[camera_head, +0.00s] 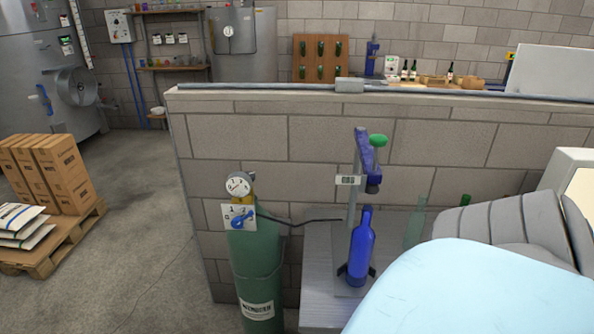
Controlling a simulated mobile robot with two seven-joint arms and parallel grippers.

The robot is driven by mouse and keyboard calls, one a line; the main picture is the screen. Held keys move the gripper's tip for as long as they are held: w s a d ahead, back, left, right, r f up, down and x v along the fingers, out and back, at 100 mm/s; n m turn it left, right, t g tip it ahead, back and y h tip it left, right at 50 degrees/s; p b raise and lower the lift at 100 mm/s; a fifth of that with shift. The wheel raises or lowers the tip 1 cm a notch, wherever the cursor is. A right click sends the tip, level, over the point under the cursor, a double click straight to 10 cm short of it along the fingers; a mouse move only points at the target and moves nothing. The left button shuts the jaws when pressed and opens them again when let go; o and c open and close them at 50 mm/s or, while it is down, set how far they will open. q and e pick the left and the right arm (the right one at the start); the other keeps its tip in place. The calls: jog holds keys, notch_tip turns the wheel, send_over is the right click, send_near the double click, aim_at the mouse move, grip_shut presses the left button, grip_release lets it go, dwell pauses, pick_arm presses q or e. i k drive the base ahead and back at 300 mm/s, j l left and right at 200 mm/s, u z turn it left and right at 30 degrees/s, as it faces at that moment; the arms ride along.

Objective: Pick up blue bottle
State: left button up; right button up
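The blue bottle (360,252) stands upright on the base of a bench filling stand (352,200), below its blue head with a green knob. Small dark pieces flank the bottle near its foot. The stand is on a grey table (318,262) in front of a low block wall. Neither my left nor my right gripper shows in the head view, so nothing is seen touching the bottle.
A green gas cylinder (257,270) with a gauge stands left of the table. Clear and green bottles (415,228) stand right of the blue one. My own light blue and grey parts hide the lower right. Boxes on a pallet (60,245) are far left; floor between is clear.

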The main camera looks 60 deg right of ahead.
aim_at(363, 239)
jog(key=i+j, duration=0.2)
jog(key=i, duration=0.2)
jog(key=i+j, duration=0.2)
jog(key=i, duration=0.25)
jog(key=i+j+z, duration=0.1)
jog(key=i, duration=0.3)
jog(key=i+z, duration=0.2)
jog(key=z, duration=0.2)
jog(key=i+z, duration=0.2)
jog(key=z, duration=0.2)
jog(key=i+j+z, duration=0.15)
jog(key=z, duration=0.2)
jog(key=i+j+z, duration=0.15)
jog(key=z, duration=0.25)
jog(key=i+z, duration=0.25)
jog(key=z, duration=0.25)
jog(key=i+j+z, duration=0.15)
jog(key=z, duration=0.35)
jog(key=i+j+z, duration=0.25)
jog(key=z, duration=0.25)
jog(key=i+j+z, duration=0.4)
jog(key=j+z, duration=0.25)
